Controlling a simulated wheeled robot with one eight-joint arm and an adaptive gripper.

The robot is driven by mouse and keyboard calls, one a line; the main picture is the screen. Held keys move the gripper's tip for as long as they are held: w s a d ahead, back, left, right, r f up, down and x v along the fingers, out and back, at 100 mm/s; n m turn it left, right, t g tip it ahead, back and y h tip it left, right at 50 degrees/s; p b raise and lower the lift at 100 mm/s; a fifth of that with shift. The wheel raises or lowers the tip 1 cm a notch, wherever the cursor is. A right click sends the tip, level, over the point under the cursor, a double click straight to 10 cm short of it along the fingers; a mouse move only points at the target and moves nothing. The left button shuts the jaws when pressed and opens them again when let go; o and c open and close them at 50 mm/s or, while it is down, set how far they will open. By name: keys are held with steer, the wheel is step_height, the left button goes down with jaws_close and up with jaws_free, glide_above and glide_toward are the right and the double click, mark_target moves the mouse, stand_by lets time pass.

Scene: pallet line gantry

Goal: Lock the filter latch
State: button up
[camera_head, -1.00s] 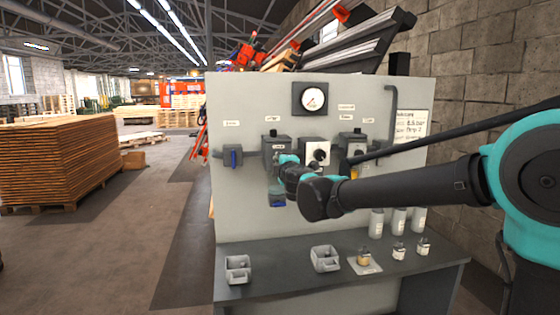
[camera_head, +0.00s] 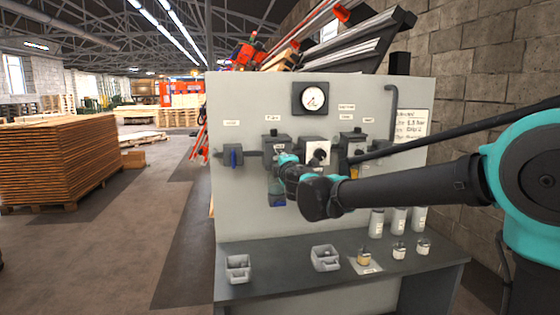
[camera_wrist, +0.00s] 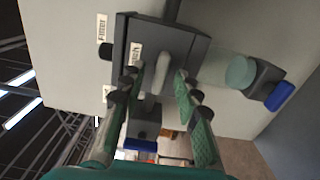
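The filter housing (camera_head: 272,147) is a dark grey box on the upright panel, with a translucent bowl (camera_head: 277,187) hanging below it and blue at the bowl's foot. In the wrist view the housing (camera_wrist: 187,45) carries a small label and a pale latch lever (camera_wrist: 154,78). My gripper (camera_wrist: 158,75) is open, with one finger on each side of the lever. I cannot tell whether either finger touches it. In the head view my gripper (camera_head: 281,164) is at the front of the housing, and the latch is hidden behind it.
A gauge (camera_head: 313,98) is above. Grey bins (camera_head: 238,268) and small jars (camera_head: 399,251) stand on the bench (camera_head: 290,284) below.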

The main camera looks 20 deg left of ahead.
steer(key=shift+s, duration=0.1)
steer(key=v, duration=1.1)
steer(key=shift+s+d, duration=0.2)
steer(key=shift+s, duration=0.15)
